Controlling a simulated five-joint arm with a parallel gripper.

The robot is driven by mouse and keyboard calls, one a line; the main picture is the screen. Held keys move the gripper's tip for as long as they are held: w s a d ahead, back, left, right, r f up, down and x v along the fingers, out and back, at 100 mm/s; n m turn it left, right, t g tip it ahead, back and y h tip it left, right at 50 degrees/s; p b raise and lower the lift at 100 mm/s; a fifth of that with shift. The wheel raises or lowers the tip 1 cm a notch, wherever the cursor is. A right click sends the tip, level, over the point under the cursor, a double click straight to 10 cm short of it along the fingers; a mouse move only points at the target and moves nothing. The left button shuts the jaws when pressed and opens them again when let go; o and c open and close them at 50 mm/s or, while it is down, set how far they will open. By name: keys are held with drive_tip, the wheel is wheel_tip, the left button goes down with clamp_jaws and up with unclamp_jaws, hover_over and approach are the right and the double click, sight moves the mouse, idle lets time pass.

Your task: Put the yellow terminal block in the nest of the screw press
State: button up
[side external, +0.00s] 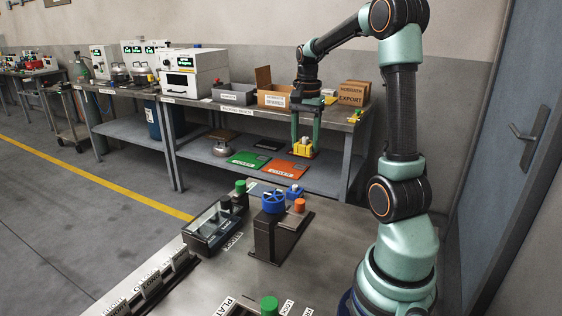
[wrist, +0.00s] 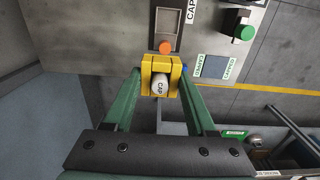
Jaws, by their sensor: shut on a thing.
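My gripper (side external: 305,143) is shut on the yellow terminal block (side external: 302,151), gripping it between its two green fingers. It holds the block in the air, clear of the grey bench top. A dark stand with a blue handwheel (side external: 273,202), which looks like the screw press, stands on the bench, nearer the side camera than the block. I cannot make out its nest.
An orange-topped fixture (side external: 299,206) and a small blue part (side external: 294,190) are beside the handwheel stand. A dark clear-lidded box (side external: 212,227) lies left of it. Behind, the packing bench carries a green mat (side external: 248,159) and an orange mat (side external: 284,171) on its lower shelf.

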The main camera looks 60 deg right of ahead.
hover_over(291, 221)
wheel_tip(291, 221, down, 15)
drive_tip(key=shift+a+f, duration=0.1)
drive_tip(key=shift+f, duration=2.25)
drive_tip(key=shift+f, duration=0.1)
drive_tip(key=o, duration=1.4)
drive_tip(key=shift+c, duration=0.2)
